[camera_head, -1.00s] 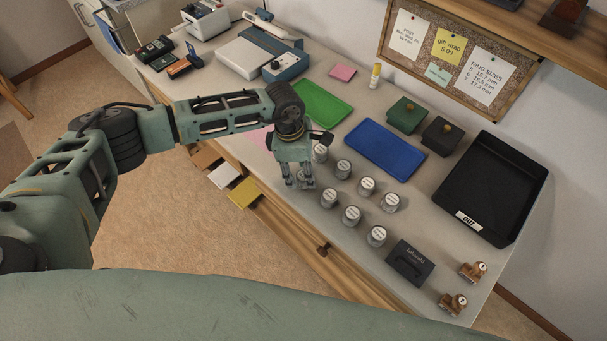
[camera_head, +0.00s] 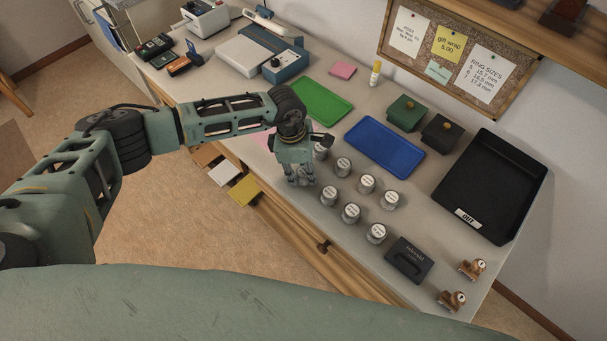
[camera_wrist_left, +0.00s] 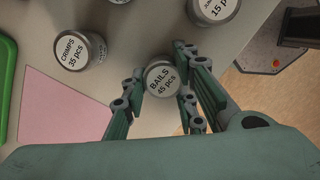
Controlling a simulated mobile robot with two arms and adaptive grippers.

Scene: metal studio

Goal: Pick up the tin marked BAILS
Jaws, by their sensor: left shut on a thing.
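The tin marked BAILS (camera_wrist_left: 162,81) is a small round tin with a white lid label reading "BAILS 45 pcs". In the left wrist view it sits between the fingers of my left gripper (camera_wrist_left: 160,88), which is shut on it. In the head view my left gripper (camera_head: 300,180) points down at the near edge of the counter and mostly hides this tin. I cannot tell whether the tin is clear of the counter. A tin marked CRIMPS (camera_wrist_left: 78,49) stands to the left in the wrist view. My right gripper is not in view.
Several similar tins (camera_head: 351,212) stand to the right on the counter. A blue tray (camera_head: 384,148), a green tray (camera_head: 321,100) and a black OUT tray (camera_head: 490,190) lie farther back. A pink sheet (camera_wrist_left: 62,122) is beside the gripper. A dark box (camera_head: 409,260) stands near the front.

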